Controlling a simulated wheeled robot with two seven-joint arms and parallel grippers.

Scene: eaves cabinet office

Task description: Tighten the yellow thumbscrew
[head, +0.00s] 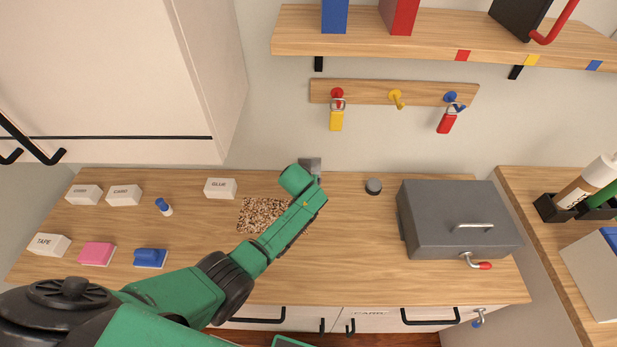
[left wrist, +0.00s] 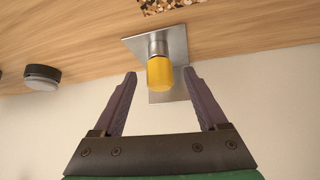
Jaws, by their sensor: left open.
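The yellow thumbscrew (left wrist: 160,72) sits on a metal post on a steel bracket (left wrist: 168,45) in the left wrist view. In the head view the bracket (head: 309,164) shows at the back of the worktop, and my left arm hides the thumbscrew. My left gripper (left wrist: 159,76) is open, with one dark finger on each side of the thumbscrew. Gaps show between both fingers and the yellow cap. In the head view the fingers cannot be made out at the arm's end. My right gripper is in neither view.
A round dark-topped knob (head: 374,186) and a grey lidded box (head: 450,205) stand right of the bracket. A speckled mat (head: 258,213) lies left of it. Padlocks hang from the peg rail (head: 365,92) above. The worktop in front of the knob is clear.

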